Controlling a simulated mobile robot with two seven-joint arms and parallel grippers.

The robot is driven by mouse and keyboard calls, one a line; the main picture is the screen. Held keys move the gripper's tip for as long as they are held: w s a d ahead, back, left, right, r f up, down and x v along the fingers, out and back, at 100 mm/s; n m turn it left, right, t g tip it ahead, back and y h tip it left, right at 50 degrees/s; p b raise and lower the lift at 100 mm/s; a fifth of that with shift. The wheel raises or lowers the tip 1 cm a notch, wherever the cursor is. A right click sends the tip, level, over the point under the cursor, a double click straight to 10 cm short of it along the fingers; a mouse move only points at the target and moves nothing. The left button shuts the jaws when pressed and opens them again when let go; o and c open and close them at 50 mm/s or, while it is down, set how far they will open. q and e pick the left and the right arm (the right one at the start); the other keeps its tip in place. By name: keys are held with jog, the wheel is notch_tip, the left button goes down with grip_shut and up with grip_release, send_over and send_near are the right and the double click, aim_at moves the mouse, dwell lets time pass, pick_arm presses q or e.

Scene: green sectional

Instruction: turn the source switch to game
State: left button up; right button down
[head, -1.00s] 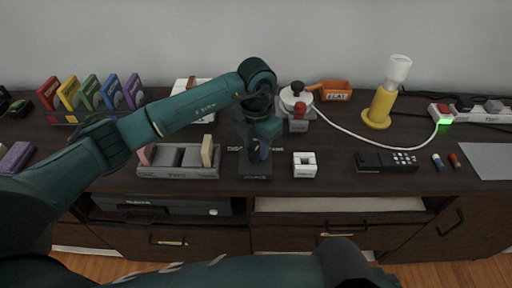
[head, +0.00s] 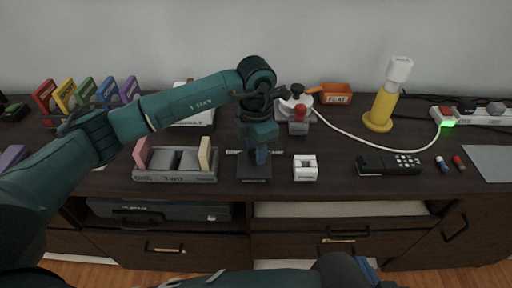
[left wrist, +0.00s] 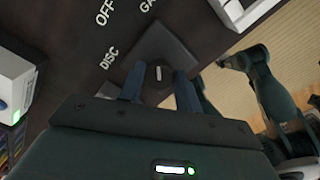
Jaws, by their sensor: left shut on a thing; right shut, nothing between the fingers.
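The source switch is a dark block (head: 254,174) on the cabinet top; in the left wrist view its dark plate (left wrist: 163,45) shows beside the white labels DISC, OFF and a partly cut-off "GA". My left gripper (head: 259,158) points down at it from above. In the left wrist view the blue fingers of my left gripper (left wrist: 160,90) stand on both sides of the knob, shut on it. A short white mark (left wrist: 159,73) shows between them; I cannot tell which label it points to. My right gripper (head: 372,272) is low at the front edge, partly cut off, and shut.
A grey tray with upright cartridges (head: 175,176) stands left of the switch, and a small white block (head: 305,168) stands right. A black remote (head: 388,164) and yellow lamp (head: 381,108) are further right.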

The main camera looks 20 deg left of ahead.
pick_arm(q)
jog(key=o, duration=1)
jog(key=shift+c, duration=0.2)
jog(key=shift+r, duration=0.1)
notch_tip(320, 180, up, 13)
